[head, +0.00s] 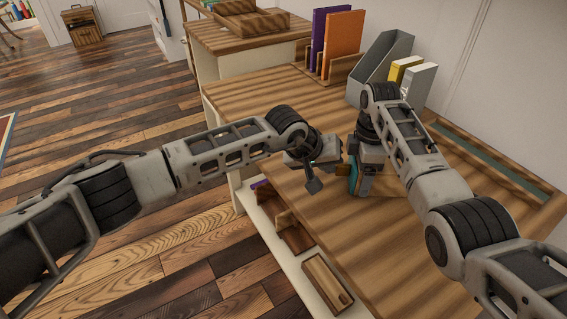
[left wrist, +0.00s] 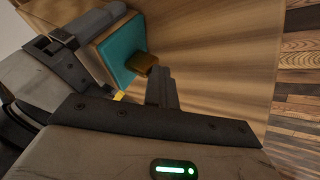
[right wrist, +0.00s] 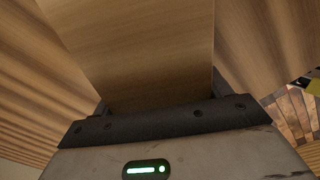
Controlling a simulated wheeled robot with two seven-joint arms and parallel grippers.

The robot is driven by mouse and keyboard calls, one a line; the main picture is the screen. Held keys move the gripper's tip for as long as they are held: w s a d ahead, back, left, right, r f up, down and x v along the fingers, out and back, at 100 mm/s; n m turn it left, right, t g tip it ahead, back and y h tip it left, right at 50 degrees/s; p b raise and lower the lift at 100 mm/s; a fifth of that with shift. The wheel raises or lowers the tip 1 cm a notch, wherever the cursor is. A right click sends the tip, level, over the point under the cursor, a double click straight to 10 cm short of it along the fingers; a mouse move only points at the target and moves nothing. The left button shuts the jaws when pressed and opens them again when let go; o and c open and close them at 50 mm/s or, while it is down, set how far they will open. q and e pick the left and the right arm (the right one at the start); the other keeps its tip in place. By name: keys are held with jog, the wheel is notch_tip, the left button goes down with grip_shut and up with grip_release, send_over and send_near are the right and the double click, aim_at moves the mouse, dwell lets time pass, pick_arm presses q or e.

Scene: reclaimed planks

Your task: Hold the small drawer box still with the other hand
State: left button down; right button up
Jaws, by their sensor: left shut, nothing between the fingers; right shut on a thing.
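The small drawer box (head: 386,184) stands on the wooden desk (head: 300,120), partly hidden by my right arm. Its teal drawer front (left wrist: 122,48) and wooden knob (left wrist: 145,63) face my left gripper in the left wrist view. My right gripper (head: 366,172) is shut on the box from above; the box's pale wooden body (right wrist: 145,50) fills the space between its fingers in the right wrist view. My left gripper (head: 313,186) is shut and empty in front of the drawer. Its fingers (left wrist: 162,88) are close to the knob; I cannot tell whether they touch it.
A grey file holder (head: 382,65), white and yellow boxes (head: 416,82), and purple and orange books (head: 343,42) stand at the back of the desk. A low shelf (head: 290,250) with wooden items runs below the front edge. The near desk top is clear.

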pick_arm(q)
jog(key=shift+s+d, duration=0.1)
jog(key=shift+d, duration=0.05)
pick_arm(e)
jog(key=shift+a, duration=0.25)
pick_arm(q)
jog(key=a, duration=0.2)
jog(key=a+r, duration=0.1)
jog(key=a, duration=0.2)
jog(key=shift+s, duration=0.15)
pick_arm(e)
jog(key=shift+d, duration=0.15)
pick_arm(q)
jog(key=v, duration=0.8)
jog(key=shift+s+r, duration=0.25)
jog(key=shift+r, duration=0.05)
jog(key=shift+a, duration=0.15)
pick_arm(e)
jog(key=o, duration=1.2)
jog(key=shift+r, duration=0.1)
notch_tip(320, 180, up, 7)
jog(key=p, duration=0.8)
pick_arm(q)
notch_tip(320, 180, up, 8)
jog(key=shift+r, duration=0.15)
